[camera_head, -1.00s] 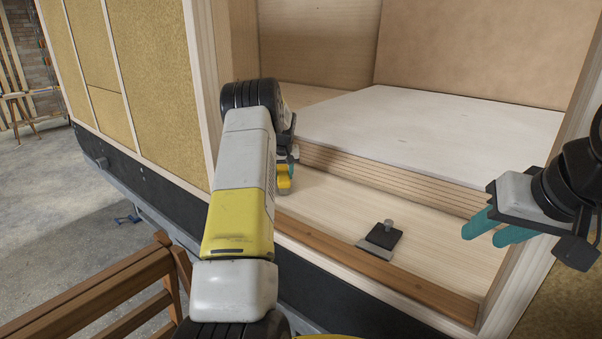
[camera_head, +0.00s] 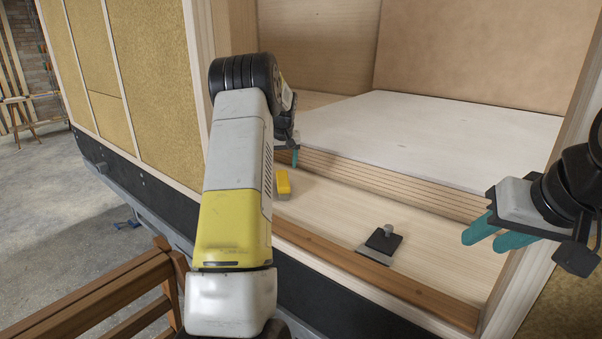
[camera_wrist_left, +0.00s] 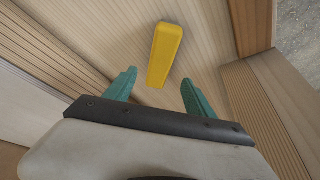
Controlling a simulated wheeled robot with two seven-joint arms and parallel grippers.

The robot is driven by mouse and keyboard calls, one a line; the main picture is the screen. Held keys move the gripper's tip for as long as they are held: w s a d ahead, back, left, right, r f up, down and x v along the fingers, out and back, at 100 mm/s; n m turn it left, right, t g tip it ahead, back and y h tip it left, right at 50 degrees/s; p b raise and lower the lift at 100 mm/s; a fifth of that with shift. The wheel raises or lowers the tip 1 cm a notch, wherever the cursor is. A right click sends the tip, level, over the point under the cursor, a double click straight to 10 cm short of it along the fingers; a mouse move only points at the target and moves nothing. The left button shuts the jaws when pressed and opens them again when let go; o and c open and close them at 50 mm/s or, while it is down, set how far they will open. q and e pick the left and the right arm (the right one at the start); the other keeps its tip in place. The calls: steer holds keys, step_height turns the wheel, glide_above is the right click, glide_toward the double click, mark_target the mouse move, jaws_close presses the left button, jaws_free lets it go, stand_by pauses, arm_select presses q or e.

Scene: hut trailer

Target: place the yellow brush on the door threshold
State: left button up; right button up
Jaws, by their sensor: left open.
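The yellow brush (camera_head: 283,184) lies on the pale wooden floor of the doorway, behind the brown threshold strip (camera_head: 375,268). In the left wrist view the brush (camera_wrist_left: 164,54) lies ahead of the open fingers, with clear floor around it. My left gripper (camera_wrist_left: 158,88) is open and empty, its teal fingers apart from the brush. In the head view my left gripper (camera_head: 294,157) is mostly hidden behind its own wrist, with a teal fingertip showing above the brush. My right gripper (camera_head: 484,234) is open and empty by the right door post.
A dark scraper-like tool (camera_head: 382,241) with a grey knob lies on the floor near the threshold strip. A raised white-topped platform (camera_head: 430,130) stands behind. A wooden railing (camera_head: 110,290) is at lower left. Floor between brush and scraper is clear.

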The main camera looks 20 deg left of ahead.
arm_select(q)
steer(key=s+d+r+m+t+h, duration=0.1)
steer(key=s+d+r+m, duration=0.1)
steer(key=s+d+r, duration=0.65)
steer(key=s+d+r+m+h, duration=0.1)
steer(key=s+d+r, duration=0.5)
steer(key=s+r, duration=0.5)
steer(key=s+d+f+m, duration=0.1)
steer(key=s+d+f, duration=0.1)
steer(key=s, duration=0.6)
steer(key=s+d+f+m+h, duration=0.1)
steer(key=s+d+f, duration=0.1)
steer(key=s, duration=0.6)
steer(key=s+d+f+t+h, duration=0.1)
steer(key=s+d, duration=0.3)
steer(key=s, duration=0.4)
steer(key=shift+d+f+m, duration=0.2)
steer(key=shift+f+m, duration=0.2)
steer(key=shift+f, duration=0.2)
